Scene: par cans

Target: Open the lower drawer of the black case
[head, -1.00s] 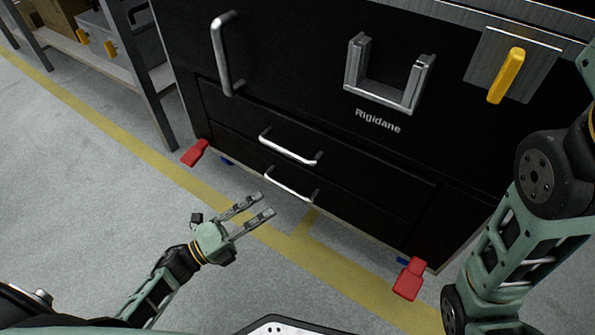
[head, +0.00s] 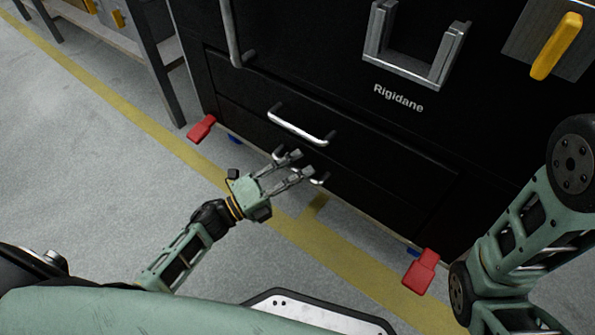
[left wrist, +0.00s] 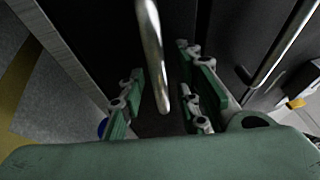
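The black case (head: 350,155) stands ahead with its lower drawer (head: 350,188) and upper drawer (head: 375,150) both closed. The lower drawer's silver bar handle (head: 320,181) is mostly hidden behind my left gripper (head: 295,164) in the head view; its two ends show. In the left wrist view this handle (left wrist: 152,50) lies between the spread fingers of my left gripper (left wrist: 159,78). The fingers are open; contact with the bar cannot be told. The upper drawer's handle (head: 300,126) is just above the gripper. My right gripper is out of view.
Red foot pedals (head: 201,128) stick out at the case's lower left and lower right (head: 421,271). A metal shelf (head: 150,60) stands at the far left. The floor in front, with yellow lines (head: 130,108), is clear.

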